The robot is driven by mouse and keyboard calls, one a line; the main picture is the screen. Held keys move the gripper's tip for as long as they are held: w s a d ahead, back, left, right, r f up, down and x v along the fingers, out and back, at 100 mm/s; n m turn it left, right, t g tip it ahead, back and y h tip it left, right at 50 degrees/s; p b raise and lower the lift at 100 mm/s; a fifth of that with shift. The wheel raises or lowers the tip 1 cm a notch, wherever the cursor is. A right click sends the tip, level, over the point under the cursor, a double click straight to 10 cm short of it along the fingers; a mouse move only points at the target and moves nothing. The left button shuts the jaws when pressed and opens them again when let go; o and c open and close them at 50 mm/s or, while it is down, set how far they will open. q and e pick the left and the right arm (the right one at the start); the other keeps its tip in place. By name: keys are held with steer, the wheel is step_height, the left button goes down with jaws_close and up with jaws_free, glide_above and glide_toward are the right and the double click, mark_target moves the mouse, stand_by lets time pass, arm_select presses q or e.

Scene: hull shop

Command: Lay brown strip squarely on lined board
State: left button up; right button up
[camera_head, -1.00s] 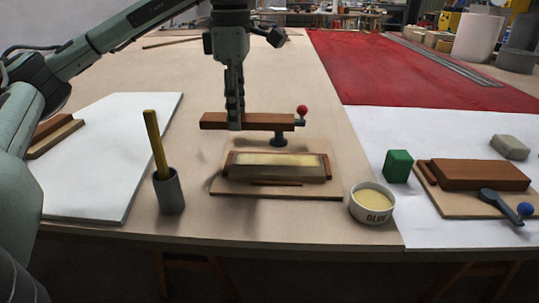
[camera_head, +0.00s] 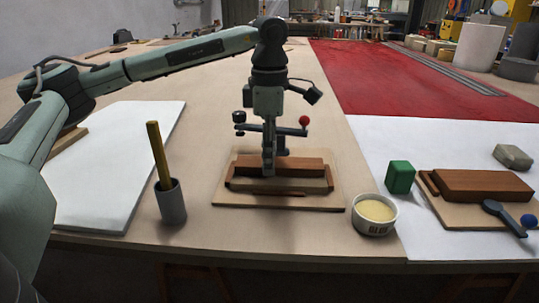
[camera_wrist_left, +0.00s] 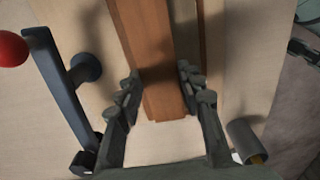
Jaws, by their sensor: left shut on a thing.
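The brown strip (camera_head: 304,165) lies level over the middle of the lined board (camera_head: 226,201) in the head view. My left gripper (camera_head: 268,172) points down and is shut on the strip. In the left wrist view the strip (camera_wrist_left: 150,50) runs between the two fingers (camera_wrist_left: 160,85), its near end sticking out past them. My right gripper is not in view.
A dark clamp with a red ball knob (camera_head: 304,121) stands close behind the board. A grey cup with a yellow stick (camera_head: 171,204) is to the left, a white glue pot (camera_head: 376,226) to the right. A green block (camera_head: 400,177) and another brown block (camera_head: 482,186) sit farther right.

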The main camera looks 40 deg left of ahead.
arm_select(q)
steer(key=shift+f, duration=0.15)
steer(key=o, duration=1.2)
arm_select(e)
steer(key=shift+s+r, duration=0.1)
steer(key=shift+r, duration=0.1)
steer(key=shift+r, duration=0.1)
arm_select(q)
step_height(320, 180, up, 12)
steer(key=p, duration=0.1)
steer(key=shift+r, duration=0.2)
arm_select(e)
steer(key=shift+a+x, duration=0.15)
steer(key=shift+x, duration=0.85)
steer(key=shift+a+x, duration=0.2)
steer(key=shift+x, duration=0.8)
